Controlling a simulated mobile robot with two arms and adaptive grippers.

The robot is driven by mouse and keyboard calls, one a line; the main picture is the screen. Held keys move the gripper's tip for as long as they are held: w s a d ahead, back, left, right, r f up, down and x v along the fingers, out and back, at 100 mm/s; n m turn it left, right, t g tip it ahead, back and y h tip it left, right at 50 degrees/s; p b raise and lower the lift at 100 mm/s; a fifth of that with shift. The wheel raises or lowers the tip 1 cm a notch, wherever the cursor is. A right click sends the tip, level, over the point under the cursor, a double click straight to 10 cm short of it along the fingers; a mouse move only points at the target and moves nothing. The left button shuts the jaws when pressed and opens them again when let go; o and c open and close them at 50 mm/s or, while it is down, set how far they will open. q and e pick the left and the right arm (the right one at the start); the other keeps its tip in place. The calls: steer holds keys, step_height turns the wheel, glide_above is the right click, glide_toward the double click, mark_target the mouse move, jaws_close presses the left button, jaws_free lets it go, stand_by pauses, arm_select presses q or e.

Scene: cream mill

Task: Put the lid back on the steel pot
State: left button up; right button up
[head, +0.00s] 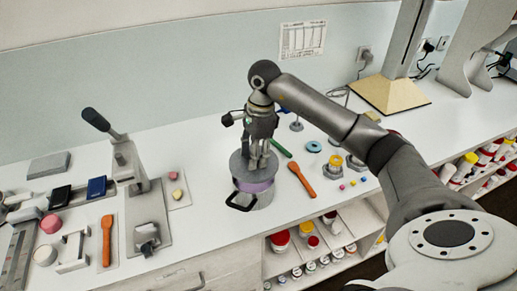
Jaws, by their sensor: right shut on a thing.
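The steel pot (256,200) stands near the front edge of the bench, with a purple band below its top and a dark loop handle at its front left. The grey round lid (237,166) is directly over the pot's mouth and looks roughly level. I cannot tell whether it rests on the rim or hangs just above it. My right gripper (259,165) points down over the middle of the lid and is shut on it. Its fingers hide the lid's knob. My left gripper is not in view.
An orange spatula (301,179) lies close right of the pot, with a green stick (281,148) behind it. A lever press (130,165) stands to the left. Several small jars (308,230) sit on shelves below. Bare bench lies between press and pot.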

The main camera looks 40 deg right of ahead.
steer(key=shift+w+f+b, duration=0.25)
steer(key=shift+f+b, duration=0.05)
steer(key=shift+f, duration=0.3)
steer(key=shift+f+b, duration=0.4)
steer(key=shift+f, duration=0.3)
steer(key=shift+s+f+b, duration=0.1)
steer(key=shift+f+b, duration=0.5)
steer(key=shift+f, duration=0.1)
arm_select(q)
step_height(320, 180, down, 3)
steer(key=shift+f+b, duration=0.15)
steer(key=shift+b, duration=0.15)
arm_select(e)
steer(key=shift+f, duration=0.4)
arm_select(q)
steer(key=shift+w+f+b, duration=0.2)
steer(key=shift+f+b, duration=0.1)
steer(key=shift+b, duration=0.05)
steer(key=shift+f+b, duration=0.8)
arm_select(e)
steer(key=shift+f, duration=0.6)
steer(key=o, duration=1)
